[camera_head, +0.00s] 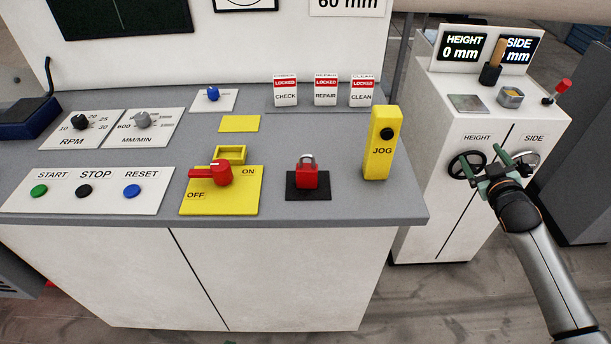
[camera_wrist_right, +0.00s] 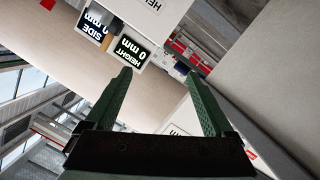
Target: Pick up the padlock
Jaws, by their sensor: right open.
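The padlock (camera_head: 307,176) has a red body and a grey shackle. It stands upright on a black square pad (camera_head: 294,194) near the front edge of the grey console top. My right gripper (camera_head: 503,161) is in front of the white cabinet at the right, well apart from the padlock. Its two green fingers (camera_wrist_right: 160,95) are spread with nothing between them in the right wrist view. The padlock does not show in the right wrist view. My left gripper is not in view.
A yellow JOG pendant (camera_head: 381,145) stands right of the padlock. A red rotary switch (camera_head: 210,173) on a yellow plate (camera_head: 235,204) is to its left. Three LOCKED tags (camera_head: 326,90) stand behind. The white cabinet (camera_head: 473,120) with handwheels (camera_head: 467,164) is beside my right gripper.

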